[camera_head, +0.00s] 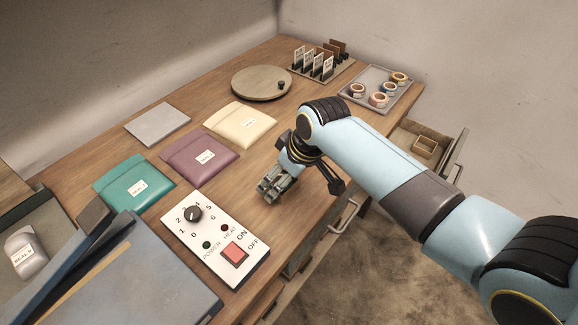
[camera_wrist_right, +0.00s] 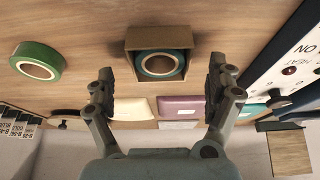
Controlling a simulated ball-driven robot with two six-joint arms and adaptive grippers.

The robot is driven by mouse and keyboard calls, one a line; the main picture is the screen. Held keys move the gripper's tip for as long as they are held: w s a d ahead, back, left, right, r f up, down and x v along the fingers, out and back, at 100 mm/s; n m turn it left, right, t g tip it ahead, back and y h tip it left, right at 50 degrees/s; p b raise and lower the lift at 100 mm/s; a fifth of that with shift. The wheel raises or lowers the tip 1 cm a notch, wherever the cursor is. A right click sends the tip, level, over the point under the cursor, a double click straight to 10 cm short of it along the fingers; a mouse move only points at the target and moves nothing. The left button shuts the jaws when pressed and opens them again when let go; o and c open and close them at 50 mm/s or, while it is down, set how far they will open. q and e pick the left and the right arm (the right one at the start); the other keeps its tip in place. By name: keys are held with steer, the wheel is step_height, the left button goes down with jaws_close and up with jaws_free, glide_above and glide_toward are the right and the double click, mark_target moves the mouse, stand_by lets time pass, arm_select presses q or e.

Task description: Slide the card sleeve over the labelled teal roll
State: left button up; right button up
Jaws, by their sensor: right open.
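In the right wrist view a teal roll (camera_wrist_right: 158,65) shows inside the open end of a brown card sleeve (camera_wrist_right: 160,38). The sleeve's walls show above it and on both sides; I cannot tell how deep the roll sits. No label can be made out on the roll. My right gripper (camera_wrist_right: 158,88) is open and empty, its fingers apart on either side, short of the sleeve. In the head view my right gripper (camera_head: 303,190) is low over the front of the table, and no sleeve or teal roll can be made out there. My left gripper is not in view.
A green roll (camera_wrist_right: 38,62) lies to the left in the wrist view. A control box (camera_head: 215,238) and teal (camera_head: 120,190), purple (camera_head: 190,163) and cream (camera_head: 240,118) pouches lie left of the gripper. A turntable (camera_head: 250,85) and a tray of rolls (camera_head: 357,103) stand behind. A drawer is open at right.

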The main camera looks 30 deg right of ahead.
steer(key=v, duration=1.1)
steer(key=shift+r, duration=0.25)
steer(key=shift+s, duration=0.15)
steer(key=s+d+r+m+h, duration=0.1)
steer(key=s+r, duration=0.2)
steer(key=s, duration=0.6)
steer(key=s+d+r+m+h, duration=0.1)
steer(key=s+d+r+m, duration=0.15)
steer(key=s, duration=0.65)
step_height(320, 180, down, 37)
steer(key=s+d+g+b, duration=0.1)
steer(key=d+g+b, duration=0.1)
steer(key=b, duration=0.9)
steer(key=s+f+b, duration=0.4)
steer(key=s+f, duration=0.5)
steer(key=f, duration=0.4)
steer(key=s+f+g+b, duration=0.1)
steer(key=s+f+b, duration=0.4)
steer(key=s+f, duration=0.5)
step_height(320, 180, down, 3)
steer(key=shift+s+d+r, duration=0.1)
steer(key=shift+s+d, duration=0.1)
steer(key=shift+d, duration=0.15)
